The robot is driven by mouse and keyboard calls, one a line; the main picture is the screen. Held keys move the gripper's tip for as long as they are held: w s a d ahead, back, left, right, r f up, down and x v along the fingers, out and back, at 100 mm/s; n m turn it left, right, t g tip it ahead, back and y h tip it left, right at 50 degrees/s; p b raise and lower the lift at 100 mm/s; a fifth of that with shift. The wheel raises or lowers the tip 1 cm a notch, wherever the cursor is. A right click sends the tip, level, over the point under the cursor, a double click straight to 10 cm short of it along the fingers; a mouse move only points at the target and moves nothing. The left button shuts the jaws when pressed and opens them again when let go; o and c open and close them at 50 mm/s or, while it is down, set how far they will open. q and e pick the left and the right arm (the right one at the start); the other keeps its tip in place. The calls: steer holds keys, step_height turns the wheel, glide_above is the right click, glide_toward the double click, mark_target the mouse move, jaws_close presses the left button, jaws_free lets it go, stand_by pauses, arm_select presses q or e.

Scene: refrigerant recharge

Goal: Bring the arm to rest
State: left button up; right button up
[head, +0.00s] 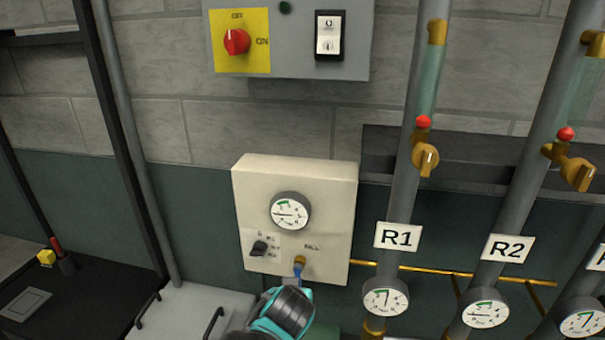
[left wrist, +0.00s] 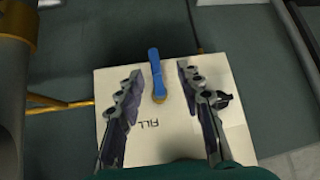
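The cream fill panel (head: 295,180) is on the wall in the head view, with a round gauge (head: 290,211), a black selector knob (head: 259,248) and a brass fill valve (head: 300,261) with a blue lever (head: 298,272). In the left wrist view the blue lever (left wrist: 156,68) stands between my open left gripper's (left wrist: 160,76) two fingers, with a gap on each side. In the head view my left arm's teal wrist is just below the panel, and its fingers are hard to make out. My right gripper is not in view.
A grey switch box (head: 290,40) with a red rotary knob (head: 236,41) is above. Pipes labelled R1 (head: 397,236) and R2 (head: 507,248) with brass valves and gauges stand to the right. A black bench (head: 60,300) is at lower left.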

arm_select(q)
steer(key=s+a+f+b, duration=0.1)
steer(key=s+a+f, duration=0.2)
steer(key=s+a, duration=0.4)
steer(key=s+a+f+g, duration=0.1)
steer(key=s+a+f, duration=0.3)
steer(key=s+a, duration=0.4)
steer(key=shift+g+b, duration=0.3)
steer(key=shift+b, duration=0.05)
